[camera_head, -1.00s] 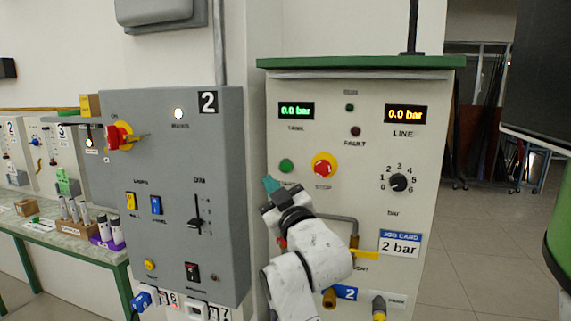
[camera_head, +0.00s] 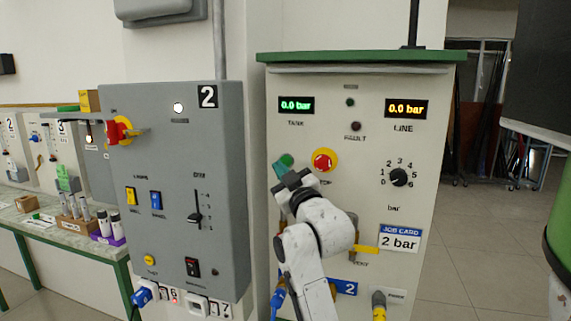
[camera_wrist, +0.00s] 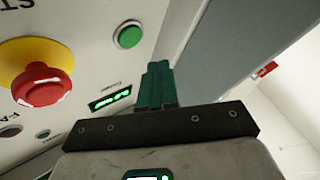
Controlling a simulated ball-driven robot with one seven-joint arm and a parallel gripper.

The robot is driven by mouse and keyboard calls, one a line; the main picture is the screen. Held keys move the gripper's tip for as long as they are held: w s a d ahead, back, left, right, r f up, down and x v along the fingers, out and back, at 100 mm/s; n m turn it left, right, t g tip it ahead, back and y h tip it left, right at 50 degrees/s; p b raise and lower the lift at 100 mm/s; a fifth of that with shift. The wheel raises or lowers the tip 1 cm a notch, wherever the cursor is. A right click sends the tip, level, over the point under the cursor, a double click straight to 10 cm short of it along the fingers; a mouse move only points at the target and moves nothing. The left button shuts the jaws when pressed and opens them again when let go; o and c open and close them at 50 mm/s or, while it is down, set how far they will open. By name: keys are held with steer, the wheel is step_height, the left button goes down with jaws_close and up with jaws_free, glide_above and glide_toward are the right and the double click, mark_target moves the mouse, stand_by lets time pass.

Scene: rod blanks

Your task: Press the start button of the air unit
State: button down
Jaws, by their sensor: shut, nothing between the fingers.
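The air unit (camera_head: 345,215) is a pale cabinet with a green top. Its green start button (camera_head: 286,160) is partly hidden behind my gripper (camera_head: 281,170) in the head view. The green button (camera_wrist: 128,35) shows whole in the wrist view, in a pale ring. My gripper (camera_wrist: 157,75) is shut and empty, with teal fingers pointing up in the wrist view. There the fingertips appear below and right of the button, and I see no contact. The red stop button (camera_head: 323,161) on a yellow disc is right of the green one.
The tank display (camera_head: 296,105) and line display (camera_head: 408,108) both read 0.0 bar. A dial (camera_head: 398,177) and a job card (camera_head: 400,239) reading 2 bar are at right. A grey switch box (camera_head: 175,195) stands close on the left.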

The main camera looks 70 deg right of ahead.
steer(key=shift+w+d, duration=0.1)
steer(key=shift+d, duration=1.2)
stand_by(1.1)
steer(key=shift+d, duration=0.4)
steer(key=shift+d, duration=0.35)
stand_by(0.6)
steer(key=shift+a, duration=0.1)
stand_by(0.3)
steer(key=shift+a, duration=0.65)
steer(key=a, duration=0.5)
steer(key=shift+s, duration=0.25)
